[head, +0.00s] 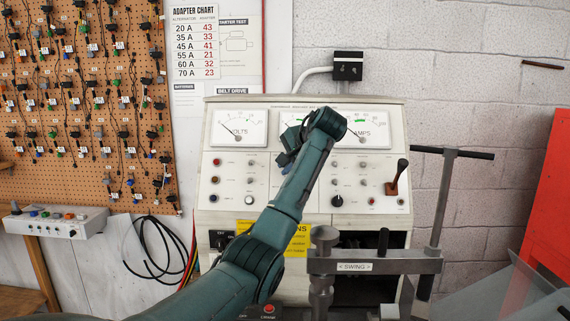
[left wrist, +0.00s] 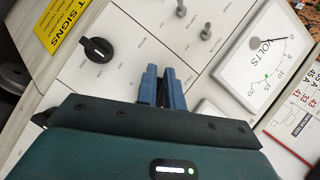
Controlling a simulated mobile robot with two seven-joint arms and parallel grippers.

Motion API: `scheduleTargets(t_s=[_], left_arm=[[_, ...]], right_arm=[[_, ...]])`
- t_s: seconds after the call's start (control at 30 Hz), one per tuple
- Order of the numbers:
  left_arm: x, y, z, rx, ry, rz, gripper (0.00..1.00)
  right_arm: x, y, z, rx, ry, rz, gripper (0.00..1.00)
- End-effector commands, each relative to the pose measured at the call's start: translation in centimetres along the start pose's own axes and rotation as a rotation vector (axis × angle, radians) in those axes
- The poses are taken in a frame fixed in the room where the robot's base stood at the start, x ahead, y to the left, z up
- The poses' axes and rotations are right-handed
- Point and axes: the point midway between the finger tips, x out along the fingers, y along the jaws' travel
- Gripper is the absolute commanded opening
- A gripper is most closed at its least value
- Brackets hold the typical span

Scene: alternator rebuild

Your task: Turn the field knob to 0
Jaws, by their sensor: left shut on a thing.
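My left gripper (head: 285,158) reaches the middle of the white test panel (head: 230,183), below the gauges. In the left wrist view its two blue fingers (left wrist: 162,88) are close together against the panel face, shut on a small control, by its place the field knob. The fingers cover that control, so its pointer and scale are hidden. A separate black knob (left wrist: 97,49) with a pale pointer mark stands clear of the fingers. In the head view my arm covers this part of the panel. My right gripper is not in view.
The volts gauge (head: 239,128) and amps gauge (head: 368,130) sit along the panel top. Another black knob (head: 337,201) and a lever (head: 397,177) are at its right. A grey swing fixture (head: 362,266) stands in front. Toggle switches (left wrist: 207,33) lie near my fingers.

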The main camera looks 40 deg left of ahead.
Motion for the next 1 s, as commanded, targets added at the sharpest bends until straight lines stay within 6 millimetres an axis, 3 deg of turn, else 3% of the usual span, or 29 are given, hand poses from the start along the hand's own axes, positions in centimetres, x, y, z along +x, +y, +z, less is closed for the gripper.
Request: scheduleTargets(t_s=[1.0], left_arm=[[-0.79, 0.34, -0.8, -0.806, 0.029, 0.46, 0.0]], right_arm=[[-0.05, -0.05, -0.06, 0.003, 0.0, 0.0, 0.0]])
